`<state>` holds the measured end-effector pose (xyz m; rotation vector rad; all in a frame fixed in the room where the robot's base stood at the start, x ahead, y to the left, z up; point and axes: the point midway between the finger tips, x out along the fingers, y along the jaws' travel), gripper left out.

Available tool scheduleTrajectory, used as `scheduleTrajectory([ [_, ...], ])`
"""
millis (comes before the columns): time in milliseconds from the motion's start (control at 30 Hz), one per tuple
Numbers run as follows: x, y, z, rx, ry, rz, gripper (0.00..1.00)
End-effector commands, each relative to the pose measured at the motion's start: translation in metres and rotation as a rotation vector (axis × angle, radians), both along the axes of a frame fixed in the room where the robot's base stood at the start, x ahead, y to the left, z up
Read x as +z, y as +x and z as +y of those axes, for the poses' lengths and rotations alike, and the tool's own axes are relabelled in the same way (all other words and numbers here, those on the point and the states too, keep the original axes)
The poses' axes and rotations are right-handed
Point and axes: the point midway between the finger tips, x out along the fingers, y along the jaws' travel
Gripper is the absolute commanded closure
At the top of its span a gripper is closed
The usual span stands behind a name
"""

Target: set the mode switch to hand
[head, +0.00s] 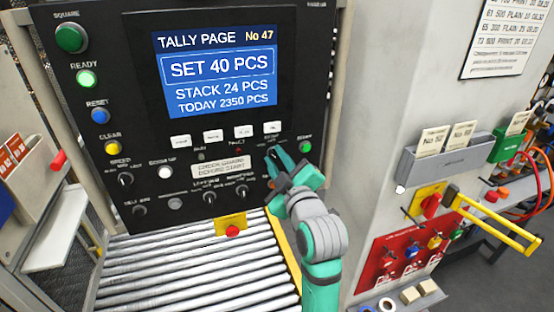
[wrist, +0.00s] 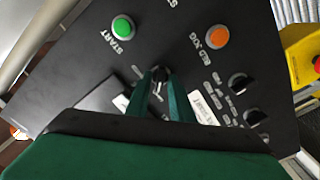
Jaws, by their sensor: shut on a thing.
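My gripper (head: 276,158) reaches up to the lower right of the black control panel (head: 318,60) in the head view. In the wrist view its two green fingers (wrist: 162,84) are closed around a small black rotary knob (wrist: 160,74), likely the mode switch. The knob has a light mark on its top. Its label and set position are too small or covered to read. In the head view my gripper hides this knob. The green START button (wrist: 122,27) and the orange BED JOG button (wrist: 217,37) are near the fingers in the wrist view.
Two more black knobs (wrist: 240,84) sit to the right in the wrist view. A blue screen (head: 220,75) is above my gripper in the head view. A roller bed (head: 190,275) lies below the panel, with a yellow box with a red button (head: 232,230) at its back edge.

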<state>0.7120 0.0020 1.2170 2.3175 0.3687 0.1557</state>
Motion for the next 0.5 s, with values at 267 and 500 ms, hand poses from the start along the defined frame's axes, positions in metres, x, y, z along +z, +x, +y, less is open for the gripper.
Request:
scheduleTrajectory([
  [267,-0.0002,0.0002,0.0001,0.000,-0.001,0.000,1.00],
  [500,-0.0001,0.0003,0.0000,0.000,-0.001,0.000,0.73],
])
